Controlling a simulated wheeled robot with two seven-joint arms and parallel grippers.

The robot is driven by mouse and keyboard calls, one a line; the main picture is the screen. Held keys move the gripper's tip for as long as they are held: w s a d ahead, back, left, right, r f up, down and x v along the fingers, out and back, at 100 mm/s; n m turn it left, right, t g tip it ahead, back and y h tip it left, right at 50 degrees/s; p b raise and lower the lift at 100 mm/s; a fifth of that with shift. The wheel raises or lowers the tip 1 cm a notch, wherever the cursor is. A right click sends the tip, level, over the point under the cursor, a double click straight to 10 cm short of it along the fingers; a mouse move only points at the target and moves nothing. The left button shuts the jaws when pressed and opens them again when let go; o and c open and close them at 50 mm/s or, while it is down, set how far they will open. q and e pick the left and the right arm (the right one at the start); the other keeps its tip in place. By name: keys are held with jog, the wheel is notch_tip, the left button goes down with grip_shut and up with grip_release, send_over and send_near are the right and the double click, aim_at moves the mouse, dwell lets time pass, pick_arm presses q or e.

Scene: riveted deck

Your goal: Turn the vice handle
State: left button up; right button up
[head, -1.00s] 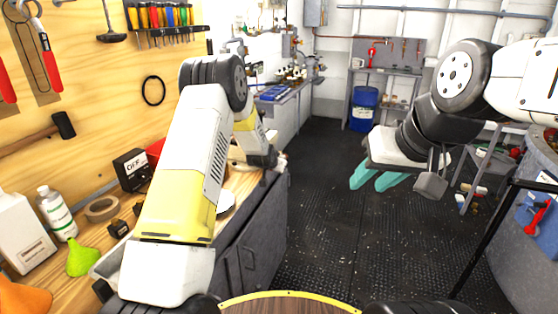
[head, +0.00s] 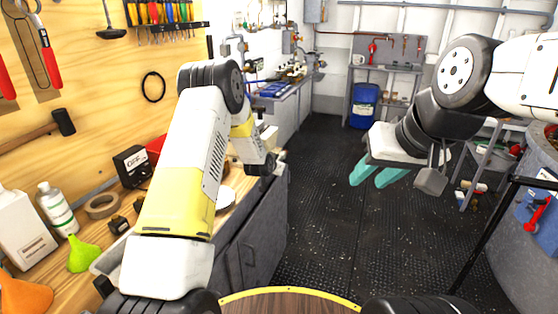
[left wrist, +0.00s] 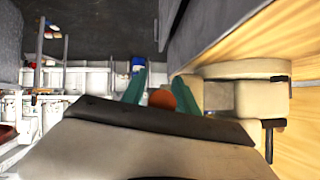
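The vice (left wrist: 235,97) is a beige body at the right of the left wrist view, beside the wooden bench top, with dark bars on its side. In the head view my left arm mostly hides it. My left gripper (left wrist: 162,90) has teal fingers spread apart. A round orange-brown knob (left wrist: 161,99) shows between them; I cannot tell whether it belongs to the vice handle or whether the fingers touch it. In the head view my left fingers are hidden behind the wrist. My right gripper (head: 370,180) hangs over the floor, its teal fingers apart and empty.
The wooden bench (head: 100,235) on the left holds a white bottle (head: 57,210), a green funnel (head: 83,254) and a tape roll (head: 102,205). A blue drum (head: 363,105) stands at the back. The dark floor (head: 325,215) in the middle is clear.

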pick_arm(q)
jog(key=shift+r, duration=0.15)
jog(key=v, duration=0.7)
jog(key=shift+s, duration=0.35)
jog(key=shift+r, duration=0.1)
